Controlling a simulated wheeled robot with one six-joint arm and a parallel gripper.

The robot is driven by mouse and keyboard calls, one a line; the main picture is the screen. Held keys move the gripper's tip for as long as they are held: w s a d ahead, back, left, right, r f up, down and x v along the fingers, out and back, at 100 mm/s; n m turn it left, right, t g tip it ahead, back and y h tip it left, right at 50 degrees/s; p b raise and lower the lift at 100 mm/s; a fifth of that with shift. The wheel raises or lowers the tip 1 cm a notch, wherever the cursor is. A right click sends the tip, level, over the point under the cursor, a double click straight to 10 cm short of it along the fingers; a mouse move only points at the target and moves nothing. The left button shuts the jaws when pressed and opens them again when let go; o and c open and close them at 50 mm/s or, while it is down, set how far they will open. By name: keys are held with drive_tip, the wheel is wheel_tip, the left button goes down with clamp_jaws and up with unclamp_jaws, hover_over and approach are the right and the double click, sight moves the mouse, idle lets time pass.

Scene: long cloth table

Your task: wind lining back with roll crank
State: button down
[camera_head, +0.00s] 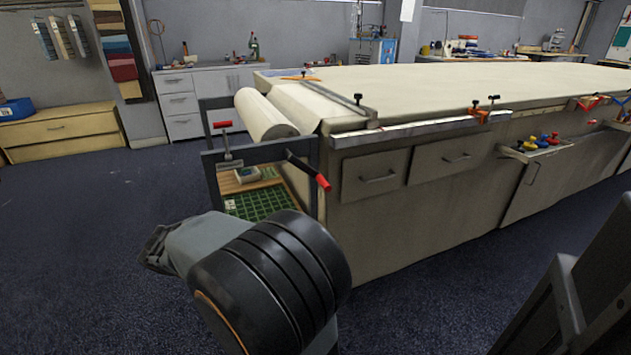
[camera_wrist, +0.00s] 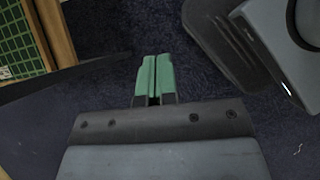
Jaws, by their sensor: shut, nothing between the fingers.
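The cream roll of lining (camera_head: 263,114) lies in a dark frame (camera_head: 262,152) at the left end of the long table. Cloth runs from it onto the tabletop (camera_head: 430,85). A black crank with a red grip (camera_head: 323,182) sticks out at the frame's near right corner. Another red handle (camera_head: 222,125) stands on a clamp-like part at the frame's left. In the wrist view, my gripper (camera_wrist: 153,60) has its green fingers together, with nothing between them, above the dark carpet. In the head view its fingers are hidden behind my arm; the crank is apart from my arm.
A shelf with a green cutting mat (camera_head: 258,203) sits under the roll; its edge also shows in the wrist view (camera_wrist: 22,42). A metal bar (camera_head: 420,128) runs along the table's front edge. Carpet at left is clear.

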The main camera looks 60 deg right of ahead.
drive_tip(key=w+d+r+n+g+h+p, duration=0.2)
drive_tip(key=d+r+n+g+h, duration=0.15)
drive_tip(key=d+n, duration=0.45)
drive_tip(key=n+g+h+b, duration=0.3)
drive_tip(key=n+g+h, duration=0.2)
drive_tip(key=n+h, duration=0.4)
approach(306, 169)
drive_tip(key=s+d+f+n+y, duration=0.1)
drive_tip(key=s+d+f, duration=0.1)
drive_tip(key=s+d, duration=0.4)
drive_tip(key=shift+s+d+r, duration=0.1)
drive_tip(key=shift+s+r, duration=0.05)
drive_tip(key=shift+s, duration=0.4)
drive_tip(key=shift+s+d+r, duration=0.1)
drive_tip(key=shift+s+r, duration=0.05)
drive_tip(key=shift+s, duration=0.35)
